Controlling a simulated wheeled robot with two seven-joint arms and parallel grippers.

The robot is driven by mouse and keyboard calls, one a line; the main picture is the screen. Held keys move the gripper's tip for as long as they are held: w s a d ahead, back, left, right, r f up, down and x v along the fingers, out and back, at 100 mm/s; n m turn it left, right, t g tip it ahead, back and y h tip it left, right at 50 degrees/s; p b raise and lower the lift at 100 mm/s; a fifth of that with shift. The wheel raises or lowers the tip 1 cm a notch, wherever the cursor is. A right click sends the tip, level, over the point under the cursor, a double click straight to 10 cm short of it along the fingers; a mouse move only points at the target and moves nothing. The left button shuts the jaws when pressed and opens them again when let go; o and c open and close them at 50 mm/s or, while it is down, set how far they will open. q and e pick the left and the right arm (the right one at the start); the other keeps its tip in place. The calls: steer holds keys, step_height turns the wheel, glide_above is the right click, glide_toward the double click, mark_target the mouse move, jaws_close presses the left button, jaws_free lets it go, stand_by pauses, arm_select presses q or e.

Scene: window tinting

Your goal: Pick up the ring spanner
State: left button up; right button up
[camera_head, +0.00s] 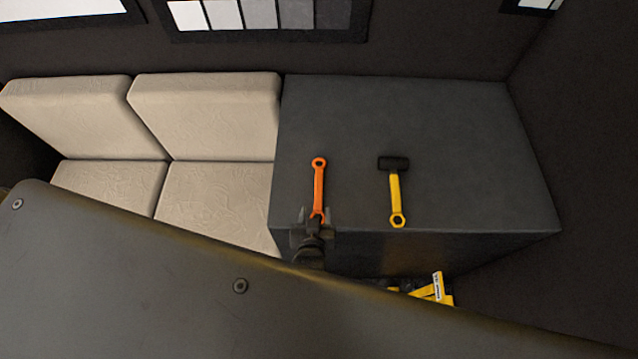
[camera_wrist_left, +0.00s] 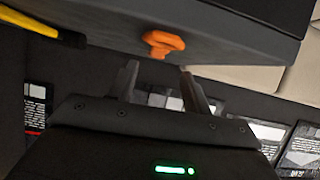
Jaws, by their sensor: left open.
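The orange ring spanner (camera_head: 319,183) lies on the grey block-shaped table (camera_head: 450,130), near its left side. Its ring end points to the back and its near end reaches the front edge. My left gripper (camera_head: 315,219) is at that near end, partly covering it. In the left wrist view the spanner's orange end (camera_wrist_left: 163,43) juts past the table edge. The open fingers of the gripper (camera_wrist_left: 160,70) stand apart on either side, just short of it, with nothing between them. My right gripper is not in view.
A mallet with a black head and yellow handle (camera_head: 396,190) lies to the right of the spanner. A beige sofa (camera_head: 210,120) adjoins the table's left side. A yellow object (camera_head: 432,290) is low in front of the table. The table's back and right are clear.

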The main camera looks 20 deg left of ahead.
mark_target(319, 187)
arm_select(q)
steer(key=shift+d+r+t+y, duration=0.3)
steer(key=shift+r+t, duration=0.1)
steer(key=shift+r, duration=0.05)
steer(key=x, duration=0.5)
steer(key=shift+w+a+f, duration=0.1)
steer(key=shift+w, duration=0.15)
steer(key=shift+w+f, duration=0.1)
steer(key=shift+f, duration=0.05)
steer(key=b+x, duration=0.3)
steer(key=x, duration=0.2)
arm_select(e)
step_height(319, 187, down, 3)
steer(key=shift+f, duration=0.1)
arm_select(q)
steer(key=shift+c, duration=0.3)
jaws_close()
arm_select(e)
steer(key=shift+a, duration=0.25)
